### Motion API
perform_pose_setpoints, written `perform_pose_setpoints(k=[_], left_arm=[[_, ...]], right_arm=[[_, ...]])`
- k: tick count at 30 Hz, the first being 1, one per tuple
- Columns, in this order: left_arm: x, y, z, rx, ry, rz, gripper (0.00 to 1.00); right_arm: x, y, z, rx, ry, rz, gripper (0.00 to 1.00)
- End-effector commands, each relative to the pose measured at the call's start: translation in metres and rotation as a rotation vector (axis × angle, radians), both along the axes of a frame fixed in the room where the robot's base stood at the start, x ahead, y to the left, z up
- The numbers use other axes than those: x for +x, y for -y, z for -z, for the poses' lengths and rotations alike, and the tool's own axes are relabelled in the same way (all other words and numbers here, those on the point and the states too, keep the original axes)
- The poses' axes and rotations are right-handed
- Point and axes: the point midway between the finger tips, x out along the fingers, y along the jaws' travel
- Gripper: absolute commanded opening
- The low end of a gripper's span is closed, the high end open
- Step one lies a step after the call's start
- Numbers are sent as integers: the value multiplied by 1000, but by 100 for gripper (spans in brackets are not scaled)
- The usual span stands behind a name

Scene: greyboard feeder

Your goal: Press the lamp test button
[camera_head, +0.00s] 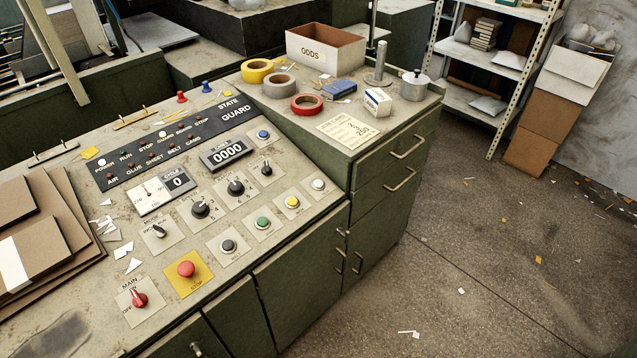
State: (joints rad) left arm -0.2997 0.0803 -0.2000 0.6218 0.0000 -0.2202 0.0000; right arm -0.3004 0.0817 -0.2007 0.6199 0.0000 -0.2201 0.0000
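The sloped control panel (110,245) carries several round push buttons. A blue button (263,134) sits at the upper right, beside the counter. A white button (318,184), a yellow button (292,202), a green button (262,223) and a black button (228,245) run in a diagonal row along the front edge. Their small labels are too blurred to read, so I cannot tell which is the lamp test button. On the dark lamp strip (150,153), the POWER lamp and one lamp farther right look bright; the others look dark. Neither of my grippers is in view.
A red mushroom stop button (186,268) and a red main switch (139,299) sit near the front edge. Black knobs (200,208) stand mid-panel. Brown boards (45,235) lie left. Tape rolls (279,86) and an ODDS box (326,50) stand on the right cabinet.

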Motion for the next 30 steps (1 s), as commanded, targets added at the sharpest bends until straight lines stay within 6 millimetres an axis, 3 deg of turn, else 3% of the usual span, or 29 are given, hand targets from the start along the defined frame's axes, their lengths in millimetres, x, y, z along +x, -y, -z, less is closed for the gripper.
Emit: perform_pose_setpoints(k=[5,30], left_arm=[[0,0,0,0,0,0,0],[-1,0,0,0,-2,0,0]], right_arm=[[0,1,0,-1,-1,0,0],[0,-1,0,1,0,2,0]])
